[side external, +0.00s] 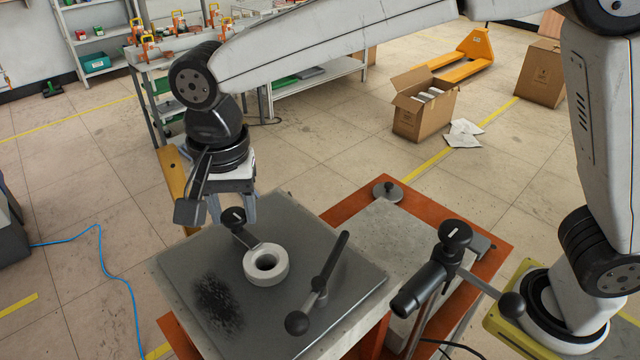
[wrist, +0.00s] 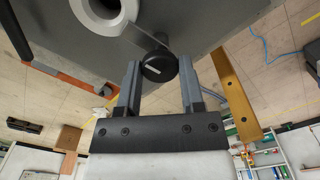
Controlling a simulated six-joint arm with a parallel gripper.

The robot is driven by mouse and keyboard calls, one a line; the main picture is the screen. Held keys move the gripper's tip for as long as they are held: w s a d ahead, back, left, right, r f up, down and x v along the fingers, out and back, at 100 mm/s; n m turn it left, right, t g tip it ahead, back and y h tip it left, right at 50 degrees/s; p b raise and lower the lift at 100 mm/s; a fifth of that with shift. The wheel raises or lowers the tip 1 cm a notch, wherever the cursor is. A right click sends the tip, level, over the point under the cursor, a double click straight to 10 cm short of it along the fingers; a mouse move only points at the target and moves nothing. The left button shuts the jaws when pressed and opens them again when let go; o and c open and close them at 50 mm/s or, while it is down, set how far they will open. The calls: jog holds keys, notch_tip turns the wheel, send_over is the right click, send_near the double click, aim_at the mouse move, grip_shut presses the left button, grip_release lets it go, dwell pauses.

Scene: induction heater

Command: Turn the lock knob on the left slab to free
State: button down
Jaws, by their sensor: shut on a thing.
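The lock knob (side external: 233,217) is round and black with a white mark on top. It sits at the back left of the left slab (side external: 330,262), beside a pale ring joined to it by a thin grey arm. In the wrist view the knob (wrist: 158,66) lies between the two fingers, its white mark slanted. My gripper (side external: 231,208) reaches down at the slab's back left edge and is shut on the knob. It also shows in the wrist view (wrist: 159,76). The fingers partly hide the knob's surroundings in the side view.
The pale ring (side external: 266,265) stands close to the knob. A black lever with a ball end (side external: 318,285) rises from the slab's right part. Another black knob (side external: 455,235) and handle stand right of the slab. A wooden bar (side external: 174,185) is behind my gripper.

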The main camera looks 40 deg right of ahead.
jog(key=n, duration=0.3)
jog(key=shift+n, duration=0.4)
jog(key=n, duration=0.9)
jog(key=shift+n, duration=2.2)
jog(key=shift+c, duration=1.1)
grip_release()
jog(key=shift+r, duration=0.1)
